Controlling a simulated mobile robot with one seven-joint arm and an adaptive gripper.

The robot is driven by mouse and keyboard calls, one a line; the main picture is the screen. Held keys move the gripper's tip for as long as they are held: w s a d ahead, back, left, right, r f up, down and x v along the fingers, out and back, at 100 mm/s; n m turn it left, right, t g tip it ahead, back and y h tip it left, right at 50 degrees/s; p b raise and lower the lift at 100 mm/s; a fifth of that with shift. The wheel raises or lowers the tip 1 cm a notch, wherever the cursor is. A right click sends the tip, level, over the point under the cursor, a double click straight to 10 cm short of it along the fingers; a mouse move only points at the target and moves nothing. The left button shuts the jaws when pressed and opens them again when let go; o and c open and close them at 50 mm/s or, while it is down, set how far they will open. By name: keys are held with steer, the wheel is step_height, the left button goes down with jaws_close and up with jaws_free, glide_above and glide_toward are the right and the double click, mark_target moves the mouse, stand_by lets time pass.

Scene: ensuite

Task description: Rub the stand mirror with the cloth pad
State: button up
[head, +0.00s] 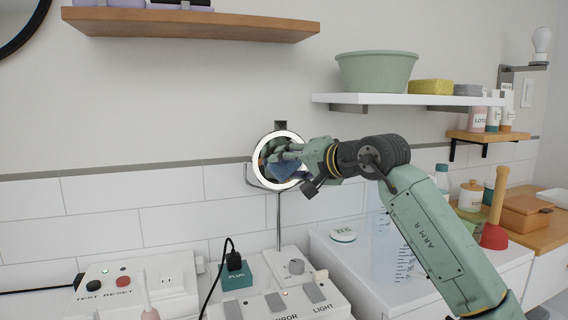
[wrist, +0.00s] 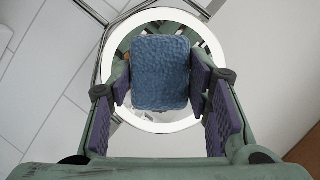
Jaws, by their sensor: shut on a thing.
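The stand mirror (head: 264,176) is a round glass with a bright white ring, on a thin upright stem in front of the tiled wall. Its ring also shows in the wrist view (wrist: 166,15). My gripper (head: 276,158) reaches in from the right and its tip is in front of the glass. In the wrist view my gripper (wrist: 160,82) is shut on the blue cloth pad (wrist: 160,72), one purple-lined finger on each side. The pad lies over the middle of the mirror. I cannot tell whether it touches the glass. In the head view the fingers mostly hide the pad.
A white shelf (head: 395,99) with a green basin (head: 377,70) is above my arm. A wooden shelf (head: 195,27) is at the upper left. Below the mirror are a switch box (head: 285,305), a plug (head: 234,262) and its black cord. A red plunger (head: 494,235) stands at right.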

mark_target(271, 166)
steer(key=shift+w+d+f, duration=0.1)
steer(key=shift+w+d, duration=0.15)
steer(key=shift+d, duration=0.3)
steer(key=shift+w+d, duration=0.25)
steer(key=shift+d, duration=0.3)
steer(key=shift+s+a+b, duration=0.3)
steer(key=shift+a+b, duration=0.05)
steer(key=shift+a, duration=0.6)
steer(key=shift+s+a+b, duration=0.3)
steer(key=shift+a+b, duration=0.1)
steer(key=shift+a, duration=0.5)
steer(key=shift+s+a+b, duration=0.3)
steer(key=shift+a+b, duration=0.05)
steer(key=shift+a, duration=0.6)
steer(key=shift+s+a, duration=0.1)
steer(key=shift+a, duration=0.25)
steer(key=shift+r+p, duration=0.35)
steer(key=shift+r, duration=0.3)
steer(key=w+d+p, duration=0.2)
steer(key=d+p, duration=0.1)
steer(key=d, duration=0.5)
steer(key=shift+w+p, duration=0.3)
steer(key=shift+p, duration=0.1)
steer(key=shift+f, duration=0.1)
